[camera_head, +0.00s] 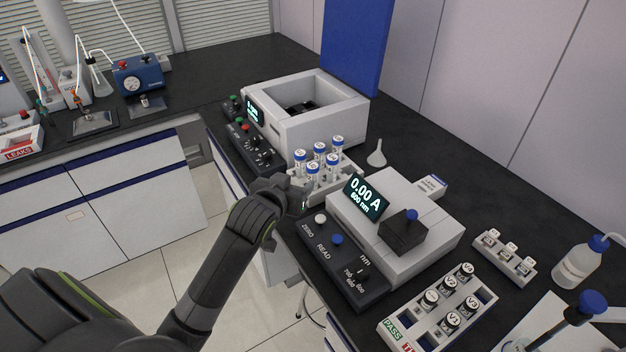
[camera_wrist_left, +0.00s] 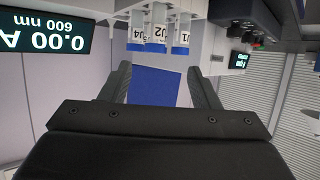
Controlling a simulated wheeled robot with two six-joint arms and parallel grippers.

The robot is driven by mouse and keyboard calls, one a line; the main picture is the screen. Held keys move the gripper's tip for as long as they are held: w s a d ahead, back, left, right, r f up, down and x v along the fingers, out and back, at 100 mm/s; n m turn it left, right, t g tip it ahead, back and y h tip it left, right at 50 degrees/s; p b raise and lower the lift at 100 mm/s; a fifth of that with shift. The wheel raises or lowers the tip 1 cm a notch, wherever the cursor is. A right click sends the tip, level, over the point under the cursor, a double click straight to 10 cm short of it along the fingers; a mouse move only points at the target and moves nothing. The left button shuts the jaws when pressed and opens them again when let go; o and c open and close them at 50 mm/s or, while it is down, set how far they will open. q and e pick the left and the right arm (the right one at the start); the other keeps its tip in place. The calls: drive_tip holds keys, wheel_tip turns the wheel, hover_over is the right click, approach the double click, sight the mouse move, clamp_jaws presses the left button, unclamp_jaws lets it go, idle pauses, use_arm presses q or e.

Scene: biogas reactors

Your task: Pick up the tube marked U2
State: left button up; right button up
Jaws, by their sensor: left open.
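Several blue-capped tubes stand upright in a white rack (camera_head: 345,182) between two instruments on the black bench. Their labels are too small to read in the head view. In the left wrist view, which is upside down, one tube is marked U4 (camera_wrist_left: 137,32), the middle one appears to read U2 (camera_wrist_left: 158,32), and one is marked U1 (camera_wrist_left: 181,36). My left gripper (camera_head: 300,194) is at the near side of the rack, close to the tubes. Its jaws (camera_wrist_left: 163,80) are open and empty, with the tubes beyond the fingertips. My right gripper is not in view.
A photometer (camera_head: 430,240) reading 0.00 A stands right of the rack, its control panel (camera_head: 335,262) in front. A white open-topped instrument (camera_head: 335,125) stands behind. A funnel (camera_head: 377,155) is beside the rack. A vial tray (camera_head: 485,308) and wash bottle (camera_head: 577,265) are at right.

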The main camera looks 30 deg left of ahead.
sight(310, 170)
use_arm(q)
drive_tip(key=x, duration=0.5)
drive_tip(key=shift+w, duration=0.15)
drive_tip(key=shift+w+a+f+p, duration=0.1)
drive_tip(key=shift+w+f+p, duration=0.2)
drive_tip(key=shift+w, duration=0.4)
drive_tip(key=shift+w+r, duration=0.1)
drive_tip(key=shift+w, duration=0.1)
drive_tip(key=x, duration=0.2)
drive_tip(key=p+x, duration=0.1)
drive_tip(key=x, duration=0.1)
drive_tip(key=shift+d+r, duration=0.25)
drive_tip(key=shift+d, duration=0.1)
drive_tip(key=shift+w+f, duration=0.15)
drive_tip(key=shift+w, duration=0.2)
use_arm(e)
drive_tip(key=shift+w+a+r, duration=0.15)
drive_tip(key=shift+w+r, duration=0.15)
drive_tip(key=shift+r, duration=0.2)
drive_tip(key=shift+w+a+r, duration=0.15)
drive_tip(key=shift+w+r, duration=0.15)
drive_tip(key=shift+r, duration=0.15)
use_arm(q)
drive_tip(key=shift+c, duration=0.4)
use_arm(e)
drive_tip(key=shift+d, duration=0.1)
use_arm(q)
drive_tip(key=c, duration=1)
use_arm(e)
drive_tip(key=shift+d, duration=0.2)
